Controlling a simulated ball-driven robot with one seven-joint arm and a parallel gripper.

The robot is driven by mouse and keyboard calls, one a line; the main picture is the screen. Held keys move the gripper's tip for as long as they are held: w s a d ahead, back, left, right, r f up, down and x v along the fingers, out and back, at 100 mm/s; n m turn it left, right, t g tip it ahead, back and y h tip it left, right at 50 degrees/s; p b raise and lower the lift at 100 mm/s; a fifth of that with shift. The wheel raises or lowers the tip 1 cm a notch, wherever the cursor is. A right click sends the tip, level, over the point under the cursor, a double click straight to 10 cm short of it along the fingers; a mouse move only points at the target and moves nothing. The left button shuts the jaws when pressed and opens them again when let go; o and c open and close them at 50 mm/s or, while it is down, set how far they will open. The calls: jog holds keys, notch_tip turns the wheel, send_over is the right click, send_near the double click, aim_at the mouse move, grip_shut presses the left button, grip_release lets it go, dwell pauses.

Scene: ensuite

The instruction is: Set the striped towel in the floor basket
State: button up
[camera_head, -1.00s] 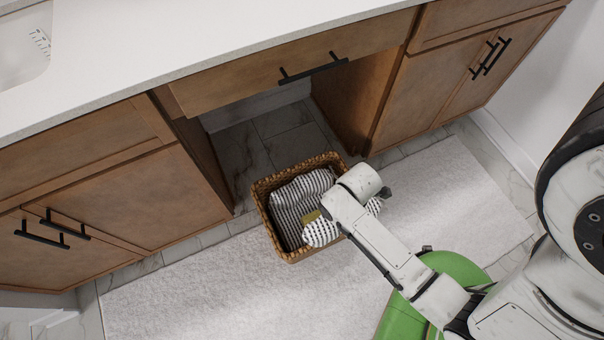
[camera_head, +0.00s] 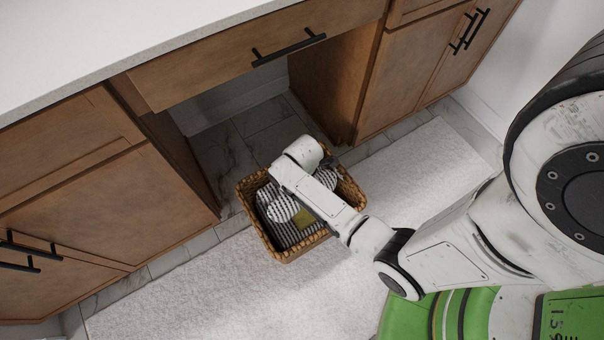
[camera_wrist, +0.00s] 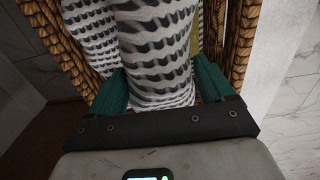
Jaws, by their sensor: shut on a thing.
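The striped towel (camera_wrist: 155,45), white with rows of dark wavy dashes, stands between the teal fingers of my gripper (camera_wrist: 164,84) in the wrist view. My gripper is shut on it. In the head view parts of the towel (camera_head: 282,209) show beside my wrist, over the floor basket. The brown woven floor basket (camera_head: 270,246) stands on the floor, and its walls (camera_wrist: 243,40) flank the towel in the wrist view. Grey-and-white striped cloth (camera_head: 290,235) lies inside it. My wrist hides part of the basket, and whether the held towel rests on that cloth is unclear.
A mustard-yellow patch (camera_head: 304,218) shows in the basket. A pale rug (camera_head: 190,295) lies in front. Wooden cabinets (camera_head: 90,200) stand on both sides of an open recess behind the basket, under a drawer (camera_head: 240,60) and a white countertop (camera_head: 120,30).

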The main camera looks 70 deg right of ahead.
jog(key=shift+w+f, duration=0.2)
jog(key=shift+f, duration=0.05)
jog(key=shift+w+d+f+b, duration=0.1)
jog(key=shift+f+b, duration=0.7)
jog(key=shift+f, duration=0.8)
jog(key=shift+f, duration=0.4)
jog(key=o, duration=1.1)
jog(key=shift+r, duration=0.1)
